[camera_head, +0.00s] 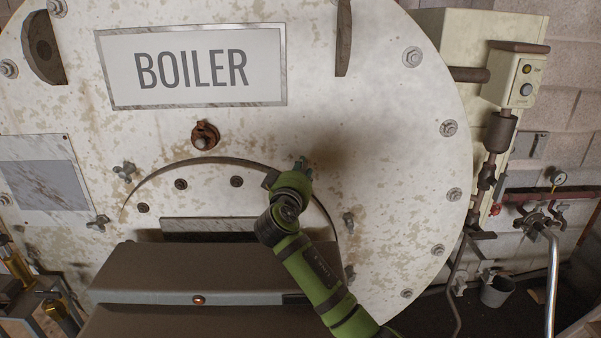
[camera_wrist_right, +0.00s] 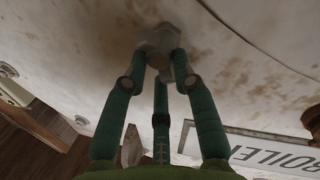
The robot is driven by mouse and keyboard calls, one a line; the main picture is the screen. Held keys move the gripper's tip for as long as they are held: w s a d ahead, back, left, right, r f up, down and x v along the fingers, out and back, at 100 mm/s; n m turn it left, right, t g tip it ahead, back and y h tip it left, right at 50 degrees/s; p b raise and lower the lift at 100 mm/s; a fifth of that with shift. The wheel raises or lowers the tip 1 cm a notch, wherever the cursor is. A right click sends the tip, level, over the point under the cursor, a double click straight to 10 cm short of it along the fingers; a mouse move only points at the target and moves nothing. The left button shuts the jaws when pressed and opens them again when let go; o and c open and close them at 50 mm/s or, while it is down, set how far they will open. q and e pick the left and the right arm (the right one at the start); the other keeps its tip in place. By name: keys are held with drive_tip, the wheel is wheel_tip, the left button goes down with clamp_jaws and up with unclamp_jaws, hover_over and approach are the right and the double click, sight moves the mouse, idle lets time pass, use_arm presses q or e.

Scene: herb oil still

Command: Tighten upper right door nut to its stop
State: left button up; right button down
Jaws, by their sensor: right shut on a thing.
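The upper right door nut (camera_head: 303,165) is at the upper right edge of the round boiler door, mostly hidden behind my right gripper (camera_head: 297,178) in the head view. In the right wrist view the nut (camera_wrist_right: 160,38) is a pale grey metal piece against the stained white boiler front. The green fingers of my right gripper (camera_wrist_right: 157,66) are closed around it, touching its sides. How far the nut is from its stop cannot be told. My left gripper is not in view.
Other wing nuts sit around the door: upper left (camera_head: 125,171), left (camera_head: 99,222) and right (camera_head: 348,221). A BOILER sign (camera_head: 195,92) is above. A dark grey box (camera_head: 200,275) fills the lower foreground. Pipes and a control box (camera_head: 523,80) stand at the right.

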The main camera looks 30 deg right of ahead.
drive_tip(key=m+b, duration=0.1)
drive_tip(key=m, duration=0.1)
drive_tip(key=m+y+b, duration=0.1)
drive_tip(key=b, duration=0.1)
drive_tip(key=m+b, duration=0.1)
drive_tip(key=m, duration=0.1)
drive_tip(key=shift+s+d+f+m+g+y, duration=0.2)
drive_tip(key=shift+d+f+m+g+y, duration=0.1)
drive_tip(key=shift+f+g, duration=0.1)
drive_tip(key=m+y+b, duration=0.1)
drive_tip(key=m, duration=0.2)
drive_tip(key=shift+s+d, duration=0.1)
drive_tip(key=shift+d+m+y, duration=0.15)
drive_tip(key=shift+m+y, duration=0.45)
drive_tip(key=shift+m, duration=1)
drive_tip(key=shift+t, duration=0.3)
drive_tip(key=c, duration=0.9)
unclamp_jaws()
drive_tip(key=shift+r, duration=0.1)
